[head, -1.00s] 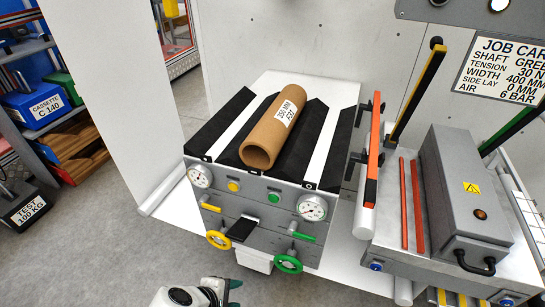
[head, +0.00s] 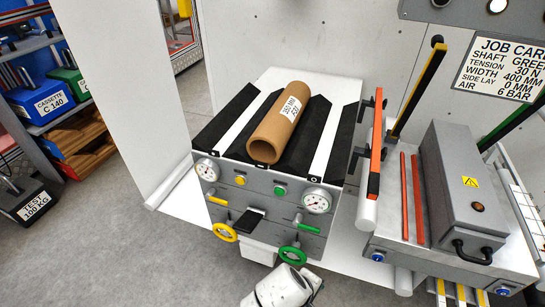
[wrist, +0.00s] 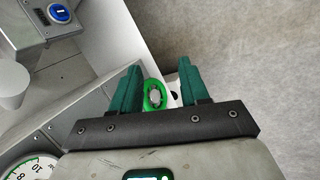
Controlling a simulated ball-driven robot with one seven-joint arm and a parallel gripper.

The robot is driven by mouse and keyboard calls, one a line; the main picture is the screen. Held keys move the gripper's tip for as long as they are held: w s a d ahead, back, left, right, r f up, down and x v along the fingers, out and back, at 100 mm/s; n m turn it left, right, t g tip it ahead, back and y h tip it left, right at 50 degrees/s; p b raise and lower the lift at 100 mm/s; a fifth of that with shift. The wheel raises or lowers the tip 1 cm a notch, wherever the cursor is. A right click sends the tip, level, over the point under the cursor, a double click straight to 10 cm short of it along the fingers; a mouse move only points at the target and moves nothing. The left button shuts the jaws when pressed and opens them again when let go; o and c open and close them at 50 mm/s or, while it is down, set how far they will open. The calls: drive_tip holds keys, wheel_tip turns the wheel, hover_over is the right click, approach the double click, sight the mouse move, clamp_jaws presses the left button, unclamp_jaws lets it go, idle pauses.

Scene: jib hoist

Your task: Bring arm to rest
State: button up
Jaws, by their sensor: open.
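My gripper (wrist: 160,66) is open in the wrist view, with its two green fingers apart. A green handwheel (wrist: 154,95) shows in the gap between the fingers; I cannot tell whether they touch it. In the head view the green handwheel (head: 292,255) is on the grey front panel, and the white end of my arm is just below it at the bottom edge. The fingers are not clearly visible there.
The panel also carries a yellow handwheel (head: 224,232) and pressure gauges (head: 316,201). A cardboard core (head: 278,125) lies on the black-and-white bed above. A grey machine box (head: 460,190) stands at right. Open floor (head: 150,260) lies at left.

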drive_tip(key=s+d+m+g, duration=0.1)
drive_tip(key=s+d+m, duration=0.3)
drive_tip(key=d, duration=0.6)
drive_tip(key=s+d+r+m+y+p, duration=0.1)
drive_tip(key=s+d+r+m+y, duration=0.1)
drive_tip(key=s, duration=0.7)
drive_tip(key=s+d+r+m+g+y+p, duration=0.1)
drive_tip(key=s+d+r+m, duration=0.3)
drive_tip(key=s, duration=0.5)
drive_tip(key=shift+d+r+y+p, duration=0.35)
drive_tip(key=shift+d+r+y, duration=0.1)
drive_tip(key=shift+d+y, duration=0.3)
